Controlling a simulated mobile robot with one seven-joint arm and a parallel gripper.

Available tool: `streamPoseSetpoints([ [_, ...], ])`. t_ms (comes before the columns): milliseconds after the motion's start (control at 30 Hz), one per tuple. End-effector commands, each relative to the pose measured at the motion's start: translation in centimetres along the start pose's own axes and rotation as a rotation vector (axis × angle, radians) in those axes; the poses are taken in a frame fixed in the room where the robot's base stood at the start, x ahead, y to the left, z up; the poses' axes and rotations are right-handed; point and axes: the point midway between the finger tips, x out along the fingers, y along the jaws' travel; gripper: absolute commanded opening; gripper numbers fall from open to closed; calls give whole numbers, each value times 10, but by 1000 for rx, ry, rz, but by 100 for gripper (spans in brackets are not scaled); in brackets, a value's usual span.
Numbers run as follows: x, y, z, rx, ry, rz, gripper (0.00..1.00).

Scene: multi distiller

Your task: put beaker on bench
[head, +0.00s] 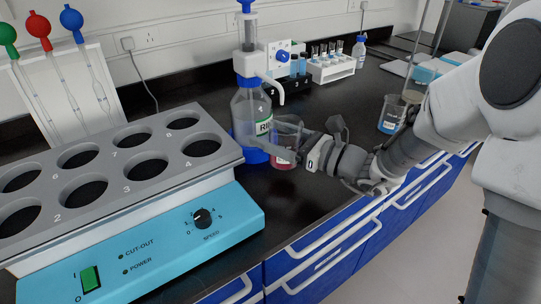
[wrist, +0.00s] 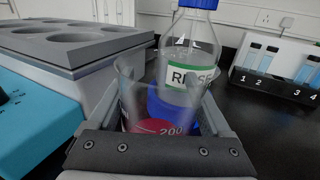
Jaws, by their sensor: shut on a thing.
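A clear glass beaker (head: 287,131) with red liquid is in my gripper (head: 279,149), just in front of the rinse bottle in the head view. The beaker also shows in the wrist view (wrist: 151,126), upright, with a finger along each side. My gripper (wrist: 160,108) is shut on it. The beaker's base is low over the black bench (head: 285,207); I cannot tell whether it touches. The rinse bottle (head: 247,103) has a blue cap and a blue base and stands directly behind the beaker.
The blue shaker (head: 150,256) with a grey holed block (head: 106,163) is close on the left. A tube rack (head: 331,68) and another beaker with blue liquid (head: 391,116) stand further right. Bare bench lies in front, ending at the blue drawers (head: 322,256).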

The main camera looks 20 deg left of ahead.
Motion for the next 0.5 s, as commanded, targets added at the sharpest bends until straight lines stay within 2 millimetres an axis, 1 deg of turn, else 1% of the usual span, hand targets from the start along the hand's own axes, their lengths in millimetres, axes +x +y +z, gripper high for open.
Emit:
streamPoseSetpoints([
  [167,4,2,-9,0,0,-2,23],
  [400,5,3,-42,2,1,0,23],
  [500,4,3,-44,0,0,0,23],
])
